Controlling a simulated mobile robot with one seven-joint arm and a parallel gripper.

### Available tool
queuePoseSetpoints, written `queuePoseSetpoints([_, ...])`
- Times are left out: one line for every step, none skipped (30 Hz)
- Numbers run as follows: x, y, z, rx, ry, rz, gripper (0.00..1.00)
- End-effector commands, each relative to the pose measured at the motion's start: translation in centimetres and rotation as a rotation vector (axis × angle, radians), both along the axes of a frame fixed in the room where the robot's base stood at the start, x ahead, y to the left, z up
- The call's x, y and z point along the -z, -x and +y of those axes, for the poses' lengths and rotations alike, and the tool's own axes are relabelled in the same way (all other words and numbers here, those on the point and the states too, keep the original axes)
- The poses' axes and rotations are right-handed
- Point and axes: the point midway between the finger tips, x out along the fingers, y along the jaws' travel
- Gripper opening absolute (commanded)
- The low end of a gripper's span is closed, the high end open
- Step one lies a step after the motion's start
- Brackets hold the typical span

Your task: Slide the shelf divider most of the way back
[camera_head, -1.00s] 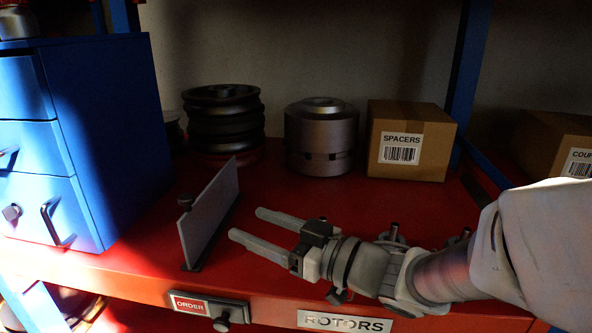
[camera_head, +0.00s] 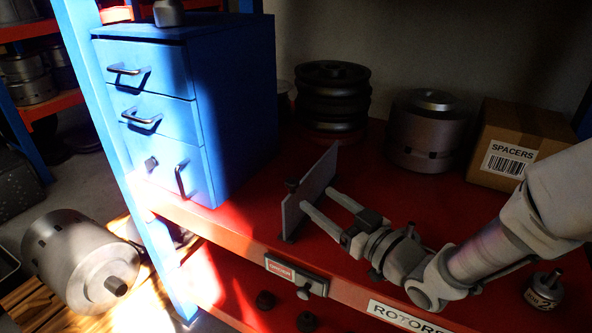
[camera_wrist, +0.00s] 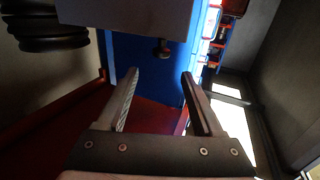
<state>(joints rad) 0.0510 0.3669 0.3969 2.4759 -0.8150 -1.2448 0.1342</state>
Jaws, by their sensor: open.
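The shelf divider is an upright grey plate (camera_head: 318,178) standing on the red shelf, with a small dark knob (camera_head: 292,184) on its left side. My gripper (camera_head: 317,199) is open and empty, low over the shelf just right of the divider, its fingers pointing at it. In the head view the fingertips overlap the plate's right side; I cannot tell whether they touch. In the wrist view the plate (camera_wrist: 125,12) fills the top, with the knob (camera_wrist: 162,48) below it, beyond the open fingers (camera_wrist: 160,75).
A blue drawer cabinet (camera_head: 235,100) stands left of the divider. A stack of dark pulleys (camera_head: 332,98), a grey rotor (camera_head: 425,132) and a SPACERS box (camera_head: 525,120) stand behind on the red shelf (camera_head: 255,205). A blue post (camera_head: 125,170) is at the left.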

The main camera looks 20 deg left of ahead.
Motion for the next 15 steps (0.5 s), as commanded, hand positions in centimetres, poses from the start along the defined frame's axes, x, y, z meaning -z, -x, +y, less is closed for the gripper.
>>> queuePoseSetpoints([0.3, -0.4, 1.3, -0.006, -0.002, 0.000, 0.68])
queuePoseSetpoints([0.3, -0.7, 1.9, -0.006, -0.001, 0.000, 0.68])
queuePoseSetpoints([0.3, -1.2, 2.6, -0.005, -0.002, -0.001, 0.68])
queuePoseSetpoints([0.3, -1.4, 3.2, -0.005, -0.001, 0.000, 0.68])
queuePoseSetpoints([0.3, -1.7, 3.8, -0.005, -0.001, 0.000, 0.68])
queuePoseSetpoints([0.3, -2.1, 4.5, -0.005, -0.002, 0.001, 0.68])
queuePoseSetpoints([0.3, -2.4, 5.0, -0.005, -0.001, 0.000, 0.68])
queuePoseSetpoints([0.3, -2.6, 5.5, -0.005, -0.001, 0.000, 0.68])
queuePoseSetpoints([0.3, -3.0, 6.1, -0.004, -0.001, 0.000, 0.68])
queuePoseSetpoints([0.3, -3.2, 6.5, -0.004, -0.001, 0.002, 0.68])
queuePoseSetpoints([0.3, -3.4, 6.9, -0.004, -0.001, 0.000, 0.68])
queuePoseSetpoints([0.3, -3.7, 7.3, -0.003, -0.001, 0.000, 0.68])
queuePoseSetpoints([0.2, -3.9, 7.6, -0.002, -0.001, 0.000, 0.68])
queuePoseSetpoints([0.2, -4.0, 7.9, -0.002, 0.000, 0.001, 0.68])
queuePoseSetpoints([0.3, -4.1, 8.2, -0.002, 0.000, 0.001, 0.68])
